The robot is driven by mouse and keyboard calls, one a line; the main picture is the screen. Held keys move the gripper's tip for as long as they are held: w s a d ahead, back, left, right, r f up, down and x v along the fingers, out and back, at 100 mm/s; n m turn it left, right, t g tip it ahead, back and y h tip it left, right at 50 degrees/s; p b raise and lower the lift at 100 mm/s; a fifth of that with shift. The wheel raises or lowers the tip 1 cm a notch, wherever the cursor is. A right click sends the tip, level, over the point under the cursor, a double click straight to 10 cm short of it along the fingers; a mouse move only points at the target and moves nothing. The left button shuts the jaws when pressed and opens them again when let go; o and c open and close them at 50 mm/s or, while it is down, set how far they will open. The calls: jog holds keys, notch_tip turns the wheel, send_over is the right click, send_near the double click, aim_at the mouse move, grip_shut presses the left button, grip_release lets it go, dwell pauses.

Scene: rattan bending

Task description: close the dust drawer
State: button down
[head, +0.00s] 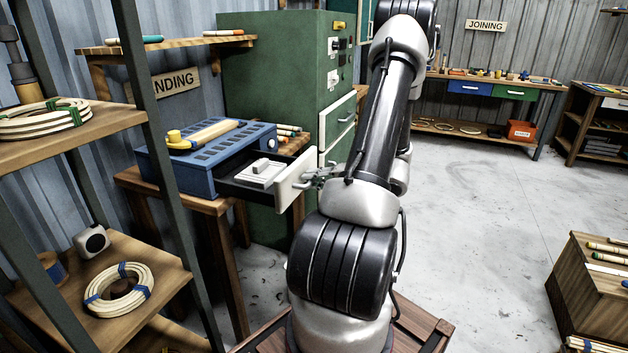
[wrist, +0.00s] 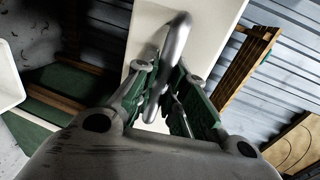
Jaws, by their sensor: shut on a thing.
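The dust drawer (head: 295,180) is pulled out of the right side of a blue slotted box (head: 195,172) on a small wooden table. Its front is cream, its inside is dark, and pale blocks (head: 262,171) lie in it. My gripper (head: 314,177) is at the outer face of the drawer front. In the wrist view my gripper (wrist: 168,92) has its green-padded fingers on both sides of a grey bar handle (wrist: 176,45) on the cream drawer front (wrist: 212,25). It is shut on that handle. In the head view my arm partly covers this area.
A yellow-handled tool (head: 212,132) lies on top of the blue box. A green cabinet (head: 275,70) stands behind it. A shelf rack with rattan coils (head: 118,290) is at the left.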

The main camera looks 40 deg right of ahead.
aim_at(254, 167)
jog(key=r+x, duration=0.1)
jog(key=x, duration=0.5)
jog(key=r+x, duration=0.2)
jog(key=x, duration=0.5)
jog(key=r+x, duration=0.1)
jog(key=x, duration=0.6)
jog(key=shift+w+a+r, duration=0.15)
jog(key=shift+w+a, duration=0.25)
jog(key=shift+w, duration=0.2)
jog(key=c, duration=1.5)
grip_release()
jog(key=shift+w, duration=0.15)
jog(key=shift+o, duration=0.2)
jog(key=v, duration=1.2)
